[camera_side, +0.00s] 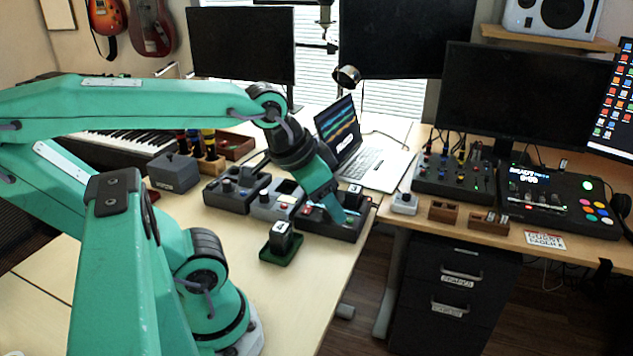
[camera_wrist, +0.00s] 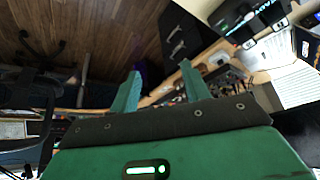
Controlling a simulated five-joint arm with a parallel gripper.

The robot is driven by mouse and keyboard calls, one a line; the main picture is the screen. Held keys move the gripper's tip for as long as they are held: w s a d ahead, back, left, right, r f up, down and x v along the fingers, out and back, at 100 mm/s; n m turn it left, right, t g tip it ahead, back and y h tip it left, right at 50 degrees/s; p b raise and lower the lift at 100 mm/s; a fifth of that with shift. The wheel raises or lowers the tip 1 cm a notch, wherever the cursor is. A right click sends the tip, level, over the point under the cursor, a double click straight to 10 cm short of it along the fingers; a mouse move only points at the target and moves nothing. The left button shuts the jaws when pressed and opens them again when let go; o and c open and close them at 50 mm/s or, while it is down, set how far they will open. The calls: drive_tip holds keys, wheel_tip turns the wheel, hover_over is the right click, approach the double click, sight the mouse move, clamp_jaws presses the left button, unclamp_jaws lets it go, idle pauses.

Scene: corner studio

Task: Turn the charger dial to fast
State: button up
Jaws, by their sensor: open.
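A dark box that looks like the charger (camera_side: 312,224) sits near the right edge of the light wooden desk. A small red light and a bluish strip show on its top. A block with a white label (camera_side: 354,192) stands at its back right. My gripper (camera_side: 341,216) reaches down over the box's right part and covers some of its top. I cannot make out the dial or its setting. In the wrist view my gripper (camera_wrist: 160,72) is open, its two green fingers apart with nothing seen between them. Whether a finger touches the box cannot be told.
A green tray (camera_side: 268,254) holding a dark block stands in front of the box. Grey and dark control boxes (camera_side: 237,190) stand to its left. A laptop (camera_side: 375,168) is behind it. The desk front is clear. A drawer cabinet (camera_side: 450,285) stands beyond the desk edge.

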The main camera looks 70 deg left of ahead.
drive_tip(key=w+a+f+n+g, duration=0.1)
drive_tip(key=w+a+f+n, duration=0.2)
drive_tip(key=a, duration=0.4)
drive_tip(key=w+a+f+n+g, duration=0.2)
drive_tip(key=w+a+f+n, duration=0.2)
drive_tip(key=a, duration=0.4)
drive_tip(key=w+a+f+n+g, duration=0.2)
drive_tip(key=w+a+f+n, duration=0.2)
drive_tip(key=a, duration=0.3)
drive_tip(key=shift+a+f+n, duration=0.1)
drive_tip(key=shift+a+n, duration=0.05)
drive_tip(key=shift+n, duration=0.35)
drive_tip(key=shift+a+f, duration=0.2)
drive_tip(key=shift+a, duration=0.1)
drive_tip(key=shift+d+f, duration=0.1)
drive_tip(key=shift+f, duration=3.8)
drive_tip(key=c, duration=1)
